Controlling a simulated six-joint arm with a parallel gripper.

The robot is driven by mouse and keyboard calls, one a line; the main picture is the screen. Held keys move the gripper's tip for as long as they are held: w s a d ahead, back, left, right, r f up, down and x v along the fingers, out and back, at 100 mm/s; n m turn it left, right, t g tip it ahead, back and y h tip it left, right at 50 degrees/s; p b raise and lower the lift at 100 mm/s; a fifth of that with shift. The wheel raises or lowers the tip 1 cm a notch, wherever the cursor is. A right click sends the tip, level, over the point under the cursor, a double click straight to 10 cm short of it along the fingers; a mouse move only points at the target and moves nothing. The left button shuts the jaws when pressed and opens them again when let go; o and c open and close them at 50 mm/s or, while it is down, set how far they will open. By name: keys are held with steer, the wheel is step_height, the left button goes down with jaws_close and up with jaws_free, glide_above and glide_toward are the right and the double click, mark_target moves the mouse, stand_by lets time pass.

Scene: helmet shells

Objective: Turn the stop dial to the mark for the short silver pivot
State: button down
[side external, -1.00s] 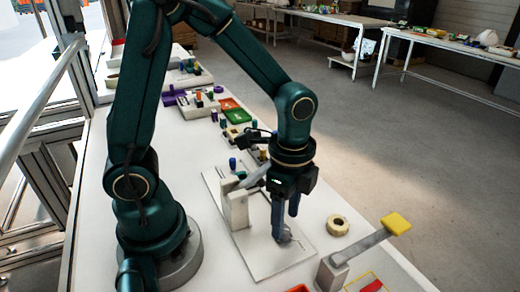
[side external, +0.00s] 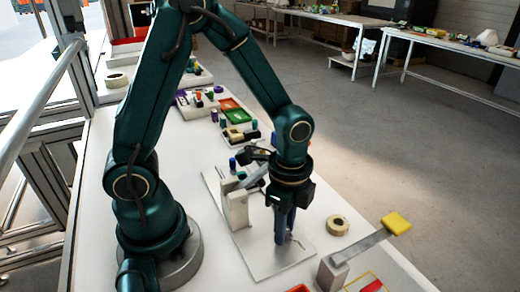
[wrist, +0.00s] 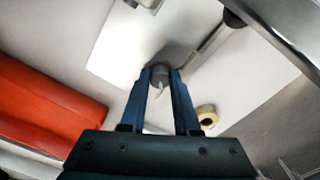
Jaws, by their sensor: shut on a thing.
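My gripper (side external: 284,226) points down over the right part of a white base plate (side external: 258,262). In the wrist view my gripper (wrist: 160,84) has its two blue fingers on either side of a grey round knob with a pale pointer, the stop dial (wrist: 160,72), and is shut on it. In the side view the fingers mostly hide the dial. A pale upright block with a slanted grey arm (side external: 236,208) stands on the same plate, left of my gripper. Marks around the dial are too small to read. I cannot make out a short silver pivot.
A tape roll (side external: 337,225) lies right of the plate. A lever with a yellow pad (side external: 396,223) stands at the front right. Coloured trays (side external: 232,110) and small parts sit further back. An orange-red bin (wrist: 45,100) shows in the wrist view.

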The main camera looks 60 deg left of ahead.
steer(key=shift+n, duration=0.3)
steer(key=n, duration=0.3)
steer(key=shift+n, duration=0.3)
steer(key=n, duration=0.4)
steer(key=shift+n, duration=0.3)
steer(key=n, duration=0.9)
steer(key=c, duration=0.6)
jaws_free()
steer(key=shift+c, duration=0.2)
